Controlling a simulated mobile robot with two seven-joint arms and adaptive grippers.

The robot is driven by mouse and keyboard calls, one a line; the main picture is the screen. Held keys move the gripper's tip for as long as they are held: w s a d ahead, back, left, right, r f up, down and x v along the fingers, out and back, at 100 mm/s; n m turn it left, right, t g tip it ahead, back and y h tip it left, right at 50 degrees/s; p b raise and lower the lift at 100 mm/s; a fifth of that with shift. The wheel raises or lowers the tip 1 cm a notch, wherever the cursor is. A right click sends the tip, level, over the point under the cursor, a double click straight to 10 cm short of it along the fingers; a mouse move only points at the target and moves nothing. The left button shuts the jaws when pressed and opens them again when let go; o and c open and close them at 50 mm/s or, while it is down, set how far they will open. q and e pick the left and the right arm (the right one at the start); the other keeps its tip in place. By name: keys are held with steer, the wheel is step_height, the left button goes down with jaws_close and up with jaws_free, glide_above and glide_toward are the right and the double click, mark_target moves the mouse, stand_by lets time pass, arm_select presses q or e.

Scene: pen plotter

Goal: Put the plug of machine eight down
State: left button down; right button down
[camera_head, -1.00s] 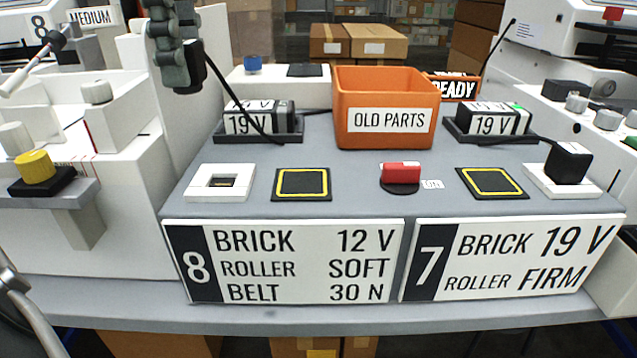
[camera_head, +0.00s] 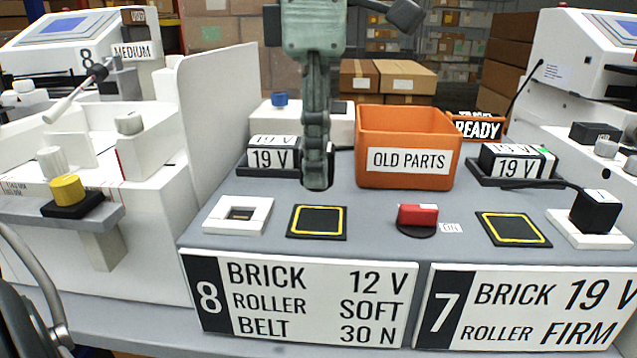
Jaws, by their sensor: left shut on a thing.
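My left gripper (camera_head: 316,178) reaches down from the top of the view, above and behind the black pad with a yellow outline (camera_head: 317,221). It is shut on the black plug (camera_head: 329,168) of machine eight, which is mostly hidden behind the fingers. The plug appears above the grey top, apart from the pad. The white socket (camera_head: 211,216) of machine eight is left of the pad, with nothing plugged into it. The brick labelled 19 V (camera_head: 270,158) on machine eight's side sits on a black tray behind the socket. My right gripper is not in view.
The orange OLD PARTS bin (camera_head: 405,137) stands right of my gripper. A red switch (camera_head: 417,214) and a second yellow-outlined pad (camera_head: 513,229) lie further right. Machine seven's black plug (camera_head: 595,211) stands in its white socket. A white panel rises at the left.

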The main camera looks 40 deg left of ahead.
arm_select(q)
steer(key=shift+f, duration=2.05)
steer(key=shift+f, duration=0.1)
